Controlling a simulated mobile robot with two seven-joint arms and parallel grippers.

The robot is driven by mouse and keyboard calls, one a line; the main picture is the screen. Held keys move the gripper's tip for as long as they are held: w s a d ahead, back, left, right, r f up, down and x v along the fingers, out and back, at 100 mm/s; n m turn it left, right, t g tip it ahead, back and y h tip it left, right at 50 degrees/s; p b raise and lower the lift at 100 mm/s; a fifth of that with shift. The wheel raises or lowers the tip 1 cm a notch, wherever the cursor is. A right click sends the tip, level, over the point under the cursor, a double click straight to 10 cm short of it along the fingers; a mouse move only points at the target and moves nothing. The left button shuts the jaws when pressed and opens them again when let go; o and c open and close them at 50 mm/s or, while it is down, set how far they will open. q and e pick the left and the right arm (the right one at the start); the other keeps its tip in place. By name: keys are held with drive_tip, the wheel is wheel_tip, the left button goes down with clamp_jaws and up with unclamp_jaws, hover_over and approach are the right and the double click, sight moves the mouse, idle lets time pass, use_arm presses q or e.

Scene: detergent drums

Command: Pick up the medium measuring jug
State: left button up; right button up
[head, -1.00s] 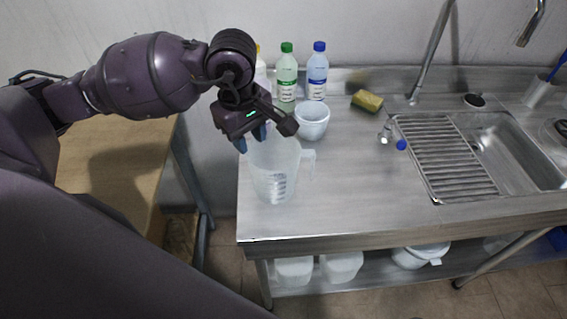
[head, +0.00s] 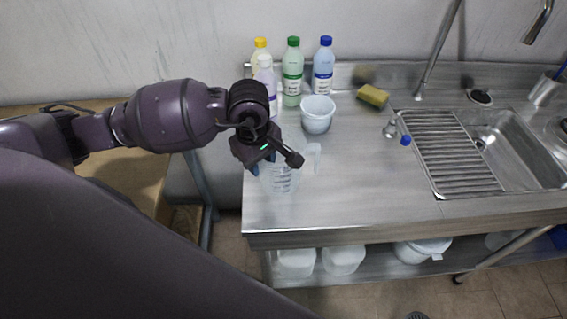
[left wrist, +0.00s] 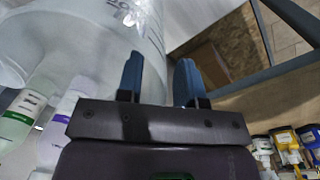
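The clear measuring jug (head: 284,180) stands upright at the left end of the steel counter, its handle on the right. My left gripper (head: 264,168) is over the jug's rim and hides much of its upper part. In the left wrist view the two blue fingers of the left gripper (left wrist: 160,80) are apart, and the translucent jug wall (left wrist: 80,45) fills the upper left, close beside and partly behind them. I cannot tell whether the fingers touch the wall. My right gripper is not in view.
A white tub (head: 317,113) stands behind the jug, with green (head: 292,75), blue (head: 323,70) and pale (head: 266,80) bottles near the wall. A sponge (head: 373,96) and sink (head: 510,150) lie right. The counter's front middle is clear.

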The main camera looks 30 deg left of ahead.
use_arm(q)
clamp_jaws()
